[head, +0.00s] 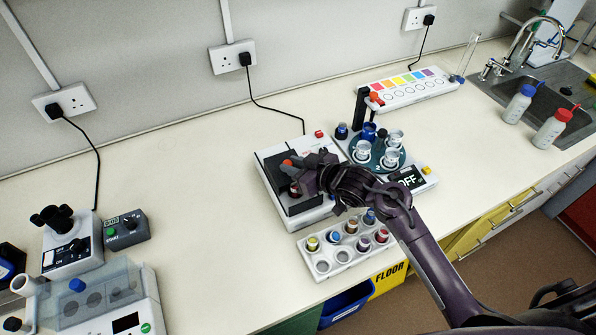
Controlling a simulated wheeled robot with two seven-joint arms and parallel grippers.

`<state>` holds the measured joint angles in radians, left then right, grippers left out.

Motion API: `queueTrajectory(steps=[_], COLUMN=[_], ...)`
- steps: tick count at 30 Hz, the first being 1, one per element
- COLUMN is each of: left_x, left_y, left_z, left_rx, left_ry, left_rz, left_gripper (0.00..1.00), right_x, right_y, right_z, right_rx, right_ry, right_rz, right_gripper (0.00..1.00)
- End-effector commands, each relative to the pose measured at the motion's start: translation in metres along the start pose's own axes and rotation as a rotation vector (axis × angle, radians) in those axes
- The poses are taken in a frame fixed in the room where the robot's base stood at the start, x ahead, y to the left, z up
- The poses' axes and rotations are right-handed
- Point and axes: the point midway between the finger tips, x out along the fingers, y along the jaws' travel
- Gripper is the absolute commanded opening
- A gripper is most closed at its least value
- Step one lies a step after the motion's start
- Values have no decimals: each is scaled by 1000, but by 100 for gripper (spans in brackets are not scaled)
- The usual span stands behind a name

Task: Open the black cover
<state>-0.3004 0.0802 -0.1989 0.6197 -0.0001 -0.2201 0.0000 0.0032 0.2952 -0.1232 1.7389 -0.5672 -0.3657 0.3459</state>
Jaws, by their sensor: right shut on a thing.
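The black cover (279,181) lies on top of a white box-shaped device (262,158) in the middle of the bench. My right gripper (296,177) reaches in from the right, low over the device. It is shut at the cover, and its fingers and wrist hide the right part of the cover and the exact place of contact. A small orange-red part shows at the fingertips. Whether the cover is lifted at all is hard to tell. My left gripper is not in view.
A white rack (318,267) with several coloured-cap vials stands in front of the device. A round teal carousel machine (404,158) with an OFF display stands close on the right.

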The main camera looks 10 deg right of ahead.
Motion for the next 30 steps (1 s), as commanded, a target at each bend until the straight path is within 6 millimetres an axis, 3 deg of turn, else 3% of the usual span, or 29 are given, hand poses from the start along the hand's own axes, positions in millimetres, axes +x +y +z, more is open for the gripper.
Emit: queueTrajectory(steps=[4, 12, 13, 17, 26, 30], left_x=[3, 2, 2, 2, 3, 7], left_y=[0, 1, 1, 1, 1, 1], left_z=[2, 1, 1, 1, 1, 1], left_rx=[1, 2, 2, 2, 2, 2], left_ry=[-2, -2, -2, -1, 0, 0], left_rz=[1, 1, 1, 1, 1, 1], left_gripper=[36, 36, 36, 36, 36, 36], right_x=[11, 12, 12, 12, 11, 0], right_y=[5, 5, 5, 5, 5, 6], right_z=[-5, -5, -5, -5, -5, -4], right_rx=[0, 1, 0, 0, -1, -2], right_ry=[2, 0, 0, 0, 1, 1], right_rz=[1, 0, 0, 0, 1, 2], right_gripper=[0, 0, 24, 41, 43, 43])
